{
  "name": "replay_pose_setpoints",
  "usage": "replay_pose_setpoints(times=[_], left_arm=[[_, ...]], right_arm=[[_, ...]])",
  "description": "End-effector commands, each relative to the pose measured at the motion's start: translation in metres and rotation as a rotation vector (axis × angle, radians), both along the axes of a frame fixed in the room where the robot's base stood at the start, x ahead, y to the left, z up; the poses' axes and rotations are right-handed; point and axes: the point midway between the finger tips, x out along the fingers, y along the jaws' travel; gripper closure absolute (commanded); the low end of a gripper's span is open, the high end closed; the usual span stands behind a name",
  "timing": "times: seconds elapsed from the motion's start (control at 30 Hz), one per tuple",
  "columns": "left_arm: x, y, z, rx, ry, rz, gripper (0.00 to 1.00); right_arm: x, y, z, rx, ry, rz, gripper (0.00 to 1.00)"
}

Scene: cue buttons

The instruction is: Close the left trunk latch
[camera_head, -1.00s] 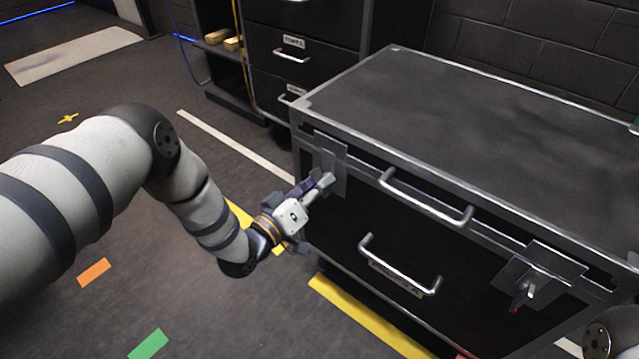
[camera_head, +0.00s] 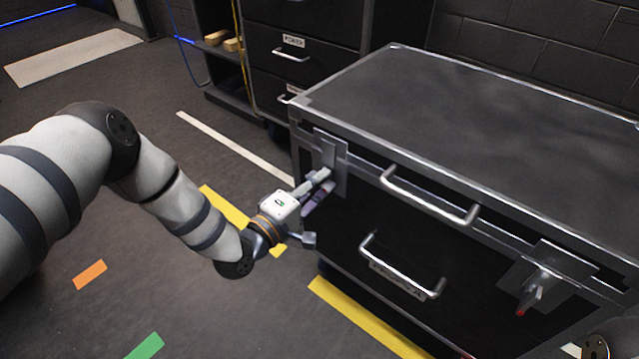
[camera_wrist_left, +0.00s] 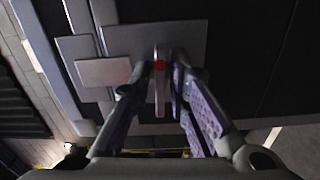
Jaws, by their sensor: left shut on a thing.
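The black trunk (camera_head: 500,110) has metal edges and a closed lid. Its left latch (camera_head: 330,150) is a grey plate at the front left corner. My left gripper (camera_head: 322,184) is at this latch, coming from the left. In the left wrist view, the latch lever (camera_wrist_left: 160,95), with a red spot near its top, stands between the fingers of my left gripper (camera_wrist_left: 155,85). The gripper is shut on this lever. The head view hides most of the lever behind the fingers. My right gripper is not in view.
The right latch (camera_head: 540,275) has a lever with a red tip pointing down. Two metal handles, an upper one (camera_head: 425,205) and a lower one (camera_head: 400,275), stick out from the trunk front. A drawer cabinet (camera_head: 300,50) stands behind. The floor left of the trunk is clear.

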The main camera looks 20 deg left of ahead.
Motion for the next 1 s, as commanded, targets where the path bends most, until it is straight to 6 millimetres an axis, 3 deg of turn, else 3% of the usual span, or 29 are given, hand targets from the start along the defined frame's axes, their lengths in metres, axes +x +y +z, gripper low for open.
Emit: replay_pose_setpoints(times=[0.73,0.77,0.8,1.0], left_arm=[[-0.0016,-0.0006,-0.0020,-0.067,0.031,-0.003,1.00],[-0.0016,-0.0006,-0.0020,-0.067,0.031,-0.003,0.77],[-0.0015,-0.0006,-0.0020,-0.067,0.031,-0.003,0.73],[-0.0009,-0.0004,-0.0009,-0.068,0.028,-0.002,0.73]], right_arm=[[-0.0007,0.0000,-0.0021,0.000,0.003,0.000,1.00],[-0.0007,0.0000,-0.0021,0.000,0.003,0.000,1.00],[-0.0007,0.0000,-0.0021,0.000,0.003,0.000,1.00],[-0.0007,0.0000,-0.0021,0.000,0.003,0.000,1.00]])
